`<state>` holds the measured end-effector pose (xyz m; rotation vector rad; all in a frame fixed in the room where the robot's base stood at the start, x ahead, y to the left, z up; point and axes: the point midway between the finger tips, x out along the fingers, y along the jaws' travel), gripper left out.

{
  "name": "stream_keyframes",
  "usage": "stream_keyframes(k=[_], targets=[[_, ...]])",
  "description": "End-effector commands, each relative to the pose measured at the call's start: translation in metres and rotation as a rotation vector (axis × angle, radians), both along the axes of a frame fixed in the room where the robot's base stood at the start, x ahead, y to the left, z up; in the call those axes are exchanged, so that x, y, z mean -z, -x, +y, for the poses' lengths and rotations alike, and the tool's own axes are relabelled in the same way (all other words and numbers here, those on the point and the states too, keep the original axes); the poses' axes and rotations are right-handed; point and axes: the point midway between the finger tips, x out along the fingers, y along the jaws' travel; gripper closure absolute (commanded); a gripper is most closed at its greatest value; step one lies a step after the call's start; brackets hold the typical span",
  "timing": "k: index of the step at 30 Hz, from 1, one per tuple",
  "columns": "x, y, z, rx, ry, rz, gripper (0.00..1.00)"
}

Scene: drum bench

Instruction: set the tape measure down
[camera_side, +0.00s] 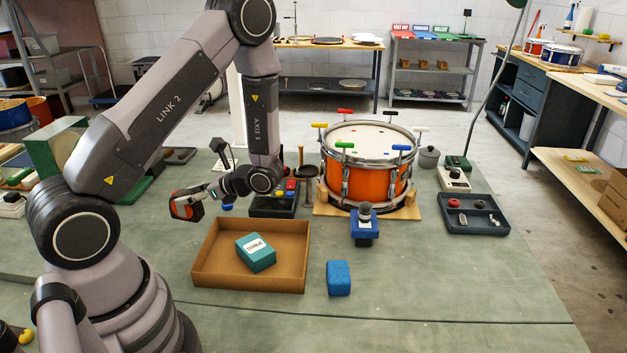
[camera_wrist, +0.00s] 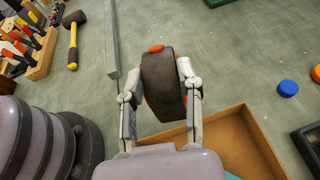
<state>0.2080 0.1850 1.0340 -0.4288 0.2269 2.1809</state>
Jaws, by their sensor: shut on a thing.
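The tape measure (camera_side: 183,204), red and dark, is at the end of my gripper (camera_side: 197,199) in the side view. In the wrist view its dark band with red edges (camera_wrist: 164,88) sits between the two fingers of my gripper (camera_wrist: 160,76), which is shut on it. It is beyond the back left corner of the brown open tray (camera_side: 249,283) in the side view. I cannot tell whether it touches the green bench top (camera_side: 400,290) or hangs above it. My fingers hide part of its sides.
A teal box (camera_side: 256,254) lies in the tray. A blue block (camera_side: 339,278) is to its right. An orange drum (camera_side: 365,178) stands behind on a wooden base. A hammer (camera_wrist: 73,40) and a grey bar (camera_wrist: 109,38) lie near the tape measure. Blue and orange caps (camera_wrist: 287,88) are at right.

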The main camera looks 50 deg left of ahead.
Motion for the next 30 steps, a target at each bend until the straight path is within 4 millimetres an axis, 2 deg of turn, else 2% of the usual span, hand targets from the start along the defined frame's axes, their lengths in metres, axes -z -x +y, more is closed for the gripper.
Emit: stream_keyframes(k=[1,5,8,9,13,18,21,24,30], targets=[[0.0,-0.019,-0.008,0.114,0.0,-0.001,1.0],[-0.001,-0.075,-0.039,0.454,-0.001,-0.002,1.0],[-0.001,-0.115,-0.075,0.714,-0.001,-0.002,1.0],[-0.002,-0.13,-0.093,0.817,-0.001,-0.003,1.0],[-0.002,-0.167,-0.157,1.136,-0.001,-0.004,1.0],[-0.003,-0.19,-0.243,1.488,0.0,-0.006,1.0],[-0.003,-0.193,-0.283,1.639,0.0,-0.007,1.0],[-0.003,-0.193,-0.31,1.741,0.0,-0.009,1.0],[0.001,-0.199,-0.335,1.82,0.001,-0.009,1.0]])
